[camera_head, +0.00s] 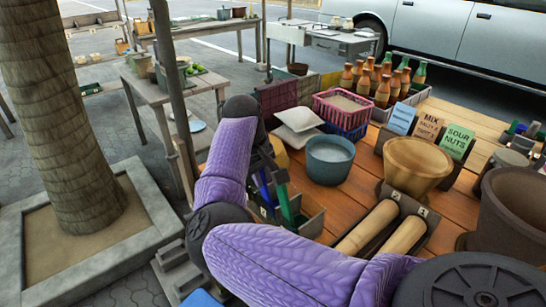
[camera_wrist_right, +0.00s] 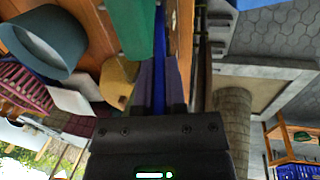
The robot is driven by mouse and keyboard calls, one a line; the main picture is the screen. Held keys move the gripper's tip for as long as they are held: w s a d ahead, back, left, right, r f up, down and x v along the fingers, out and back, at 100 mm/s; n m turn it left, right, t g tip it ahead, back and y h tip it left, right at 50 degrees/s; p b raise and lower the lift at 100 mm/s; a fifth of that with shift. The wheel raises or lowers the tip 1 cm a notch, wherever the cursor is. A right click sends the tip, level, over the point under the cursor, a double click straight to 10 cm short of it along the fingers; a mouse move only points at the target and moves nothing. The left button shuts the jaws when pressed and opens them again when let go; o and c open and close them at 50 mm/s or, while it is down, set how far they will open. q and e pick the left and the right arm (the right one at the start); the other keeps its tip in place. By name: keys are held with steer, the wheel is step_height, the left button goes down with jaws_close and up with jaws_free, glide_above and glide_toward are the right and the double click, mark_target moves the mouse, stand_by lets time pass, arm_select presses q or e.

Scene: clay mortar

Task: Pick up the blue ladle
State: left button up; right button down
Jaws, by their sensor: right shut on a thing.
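The blue ladle's narrow handle (camera_wrist_right: 158,55) runs between the dark fingers of my right gripper (camera_wrist_right: 163,82) in the right wrist view. My right gripper is shut on this handle. In the head view the blue ladle (camera_head: 265,190) shows as a blue strip, and my right gripper (camera_head: 264,172) is at its upper part, partly behind my purple arm. A green handle (camera_head: 284,203) stands close to its right, and it also shows in the right wrist view (camera_wrist_right: 127,35). The ladle's lower end is hidden. My left gripper is not in view.
A grey box (camera_head: 312,216) is beside the handles at the wooden table's edge. Rolling pins (camera_head: 367,228), a wooden mortar (camera_head: 417,165) and signs (camera_head: 428,127) are to the right.

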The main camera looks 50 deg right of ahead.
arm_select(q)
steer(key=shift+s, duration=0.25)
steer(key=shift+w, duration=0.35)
arm_select(e)
steer(key=shift+r, duration=0.35)
arm_select(q)
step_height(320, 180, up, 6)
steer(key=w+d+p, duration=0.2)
steer(key=p, duration=0.4)
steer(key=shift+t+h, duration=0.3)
arm_select(e)
steer(key=d+v, duration=0.2)
steer(key=v, duration=0.6)
steer(key=d+r+v, duration=0.1)
steer(key=v, duration=0.8)
steer(key=shift+d, duration=0.4)
steer(key=shift+s+f, duration=0.15)
